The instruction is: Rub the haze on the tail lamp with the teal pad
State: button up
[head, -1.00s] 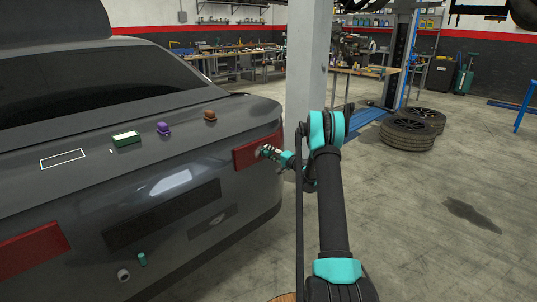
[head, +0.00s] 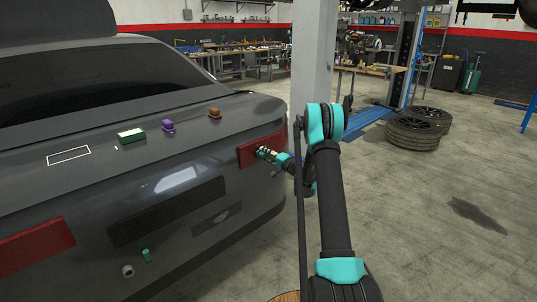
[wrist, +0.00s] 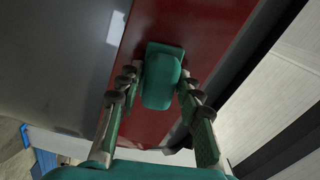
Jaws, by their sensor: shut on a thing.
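The red tail lamp (head: 246,156) at the right end of the car's rear has my gripper (head: 263,153) in front of it. In the wrist view the lamp (wrist: 205,35) is a broad red face. The teal pad (wrist: 161,78) sits between the two fingers of my gripper (wrist: 159,92), which are shut on it. The pad lies over the lamp's face and seems to be against it; exact contact cannot be told. I cannot make out haze on the visible red; the part behind the pad is hidden.
A second red lamp (head: 35,246) is at the car's left. A green-and-white block (head: 131,137), a purple knob (head: 168,127) and a brown knob (head: 214,114) sit on the trunk lid. A pillar (head: 312,60) stands behind my arm.

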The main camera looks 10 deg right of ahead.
aim_at(269, 147)
jog(key=shift+s+a, duration=0.4)
jog(key=shift+a, duration=0.25)
jog(key=shift+r, duration=0.2)
jog(key=shift+w+d, duration=0.4)
jog(key=shift+d, duration=0.25)
jog(key=shift+w+d, duration=0.35)
jog(key=shift+d, duration=0.35)
jog(key=shift+w+d, duration=0.4)
jog(key=shift+d, duration=0.25)
jog(key=shift+w+d, duration=1.05)
jog(key=shift+d, duration=0.05)
jog(key=shift+r, duration=0.1)
jog(key=shift+a, duration=0.1)
jog(key=shift+s+a, duration=1.15)
jog(key=shift+a, duration=0.3)
jog(key=shift+s+a, duration=1.1)
jog(key=shift+a, duration=0.3)
jog(key=shift+d, duration=0.1)
